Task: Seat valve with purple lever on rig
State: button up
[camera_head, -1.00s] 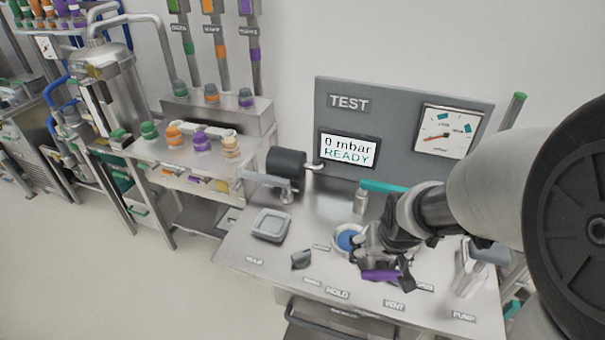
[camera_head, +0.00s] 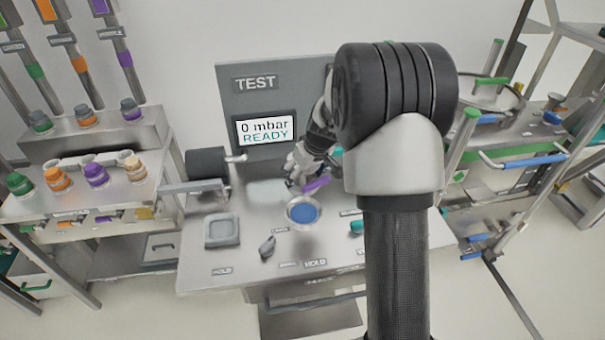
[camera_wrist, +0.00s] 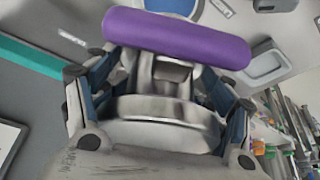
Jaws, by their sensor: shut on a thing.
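The valve with the purple lever is in my gripper (camera_head: 303,172). In the wrist view the purple lever (camera_wrist: 178,38) lies across the top, with the round metal valve body (camera_wrist: 165,110) between the fingers. In the head view the lever (camera_head: 316,184) shows just below the gripper. The gripper is shut on the valve. The rig is the metal bench with a round seat (camera_head: 303,212), blue inside a pale ring. The held valve appears just behind the seat in the head view; its height above the bench is hard to tell. My arm hides the bench's right side.
The grey TEST panel (camera_head: 256,90) stands behind, its display (camera_head: 265,130) reading 0 mbar READY. A grey square tray (camera_head: 222,231) and a dark knob (camera_head: 267,247) sit left of the seat. A black cylinder with a metal handle (camera_head: 206,163) stands at the back left.

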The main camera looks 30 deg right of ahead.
jog(key=shift+w+d, duration=0.15)
jog(key=shift+f+b, duration=2.9)
jog(key=shift+f, duration=0.9)
jog(key=shift+f+b, duration=1.05)
jog(key=shift+b, duration=0.25)
jog(key=shift+f+b, duration=0.8)
jog(key=shift+f, duration=0.55)
jog(key=o, duration=1.6)
jog(key=shift+c, duration=0.2)
jog(key=o, duration=0.4)
jog(key=shift+o, duration=0.2)
